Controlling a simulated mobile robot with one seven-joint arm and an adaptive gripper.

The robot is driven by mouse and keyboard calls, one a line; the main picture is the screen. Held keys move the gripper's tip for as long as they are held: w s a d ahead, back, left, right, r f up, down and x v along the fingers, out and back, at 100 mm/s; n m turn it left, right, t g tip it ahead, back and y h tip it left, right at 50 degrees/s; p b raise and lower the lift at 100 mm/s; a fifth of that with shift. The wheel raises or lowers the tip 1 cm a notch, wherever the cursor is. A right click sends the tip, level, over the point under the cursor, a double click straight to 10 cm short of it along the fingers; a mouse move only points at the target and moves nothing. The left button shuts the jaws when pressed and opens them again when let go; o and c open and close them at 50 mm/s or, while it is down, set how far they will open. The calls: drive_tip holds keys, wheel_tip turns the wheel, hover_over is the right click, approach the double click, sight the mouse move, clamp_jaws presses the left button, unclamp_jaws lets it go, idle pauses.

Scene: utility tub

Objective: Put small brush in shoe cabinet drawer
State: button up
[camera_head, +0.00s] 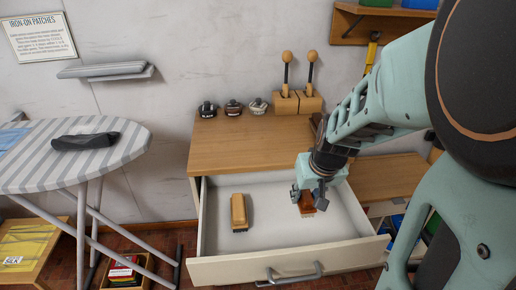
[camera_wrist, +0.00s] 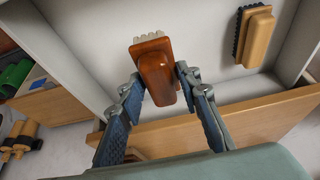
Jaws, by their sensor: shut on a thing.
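The small brush (camera_head: 307,204), reddish-brown with pale bristles, is between the fingers of my gripper (camera_head: 308,193), inside the open drawer area. In the wrist view the small brush (camera_wrist: 157,78) sits between the two fingertips of my gripper (camera_wrist: 160,82), which is shut on it. The wrist view also shows the drawer's wooden-edged front (camera_wrist: 250,115). I cannot tell whether the brush touches the drawer floor.
A larger tan brush (camera_head: 239,212) with dark bristles lies in the drawer's left part; it also shows in the wrist view (camera_wrist: 256,38). The cabinet top (camera_head: 240,140) holds several small jars and wooden-handled tools. An ironing board (camera_head: 70,170) stands at the left.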

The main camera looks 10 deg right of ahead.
drive_tip(key=a+f, duration=0.1)
drive_tip(key=f, duration=0.1)
drive_tip(key=w+a+f+b, duration=0.1)
drive_tip(key=a+f, duration=0.3)
drive_tip(key=shift+w+a+b, duration=0.2)
drive_tip(key=shift+w+b, duration=0.1)
drive_tip(key=shift+a+f+b, duration=0.1)
drive_tip(key=shift+f+b, duration=0.35)
drive_tip(key=shift+f, duration=1.2)
drive_tip(key=shift+f, duration=0.15)
drive_tip(key=o, duration=1.3)
drive_tip(key=shift+o, duration=0.2)
drive_tip(key=p+v, duration=0.9)
drive_tip(key=v, duration=0.3)
